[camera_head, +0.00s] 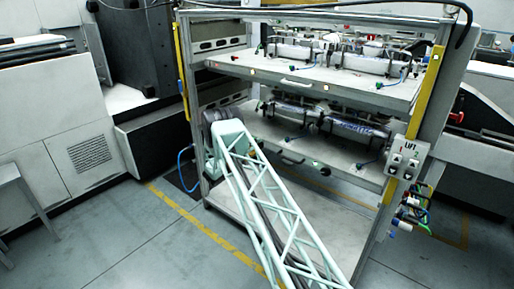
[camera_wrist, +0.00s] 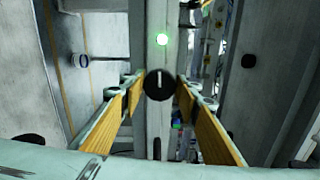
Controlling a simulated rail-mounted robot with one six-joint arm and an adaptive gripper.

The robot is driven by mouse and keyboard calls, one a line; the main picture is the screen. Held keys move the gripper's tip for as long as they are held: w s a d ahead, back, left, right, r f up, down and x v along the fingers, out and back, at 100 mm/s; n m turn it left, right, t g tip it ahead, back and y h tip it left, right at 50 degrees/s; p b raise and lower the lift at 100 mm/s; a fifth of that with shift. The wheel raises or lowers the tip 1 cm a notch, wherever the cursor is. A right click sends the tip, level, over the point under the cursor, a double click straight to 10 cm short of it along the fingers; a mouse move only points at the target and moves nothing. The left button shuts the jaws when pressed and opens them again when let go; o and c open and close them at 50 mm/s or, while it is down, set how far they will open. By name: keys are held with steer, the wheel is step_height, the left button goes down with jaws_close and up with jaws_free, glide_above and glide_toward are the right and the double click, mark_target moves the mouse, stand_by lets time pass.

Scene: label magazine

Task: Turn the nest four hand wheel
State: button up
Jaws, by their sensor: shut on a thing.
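In the wrist view, a round black hand wheel (camera_wrist: 158,86) with a pale line across its face sits on a grey metal edge. My gripper (camera_wrist: 160,85) has two fingers with yellow-brown pads, one on each side of the wheel. It is shut on the wheel at the fingertips. A green lamp (camera_wrist: 161,39) glows on the same edge beyond the wheel. In the head view, my arm reaches to the left side of the rack, and my gripper and the wheel cannot be made out there. I cannot read a nest number.
In the head view, the rack (camera_head: 441,85) has an upper shelf (camera_head: 262,72) and a lower shelf (camera_head: 262,133) carrying clamped rolls. A LIFT control box (camera_head: 405,158) with cables hangs at the right post. Machines stand on both sides. The floor (camera_head: 130,235) at front left is clear.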

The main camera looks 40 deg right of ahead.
stand_by(0.3)
steer(key=o, duration=0.9)
steer(key=shift+a, duration=0.1)
steer(key=shift+v, duration=5.9)
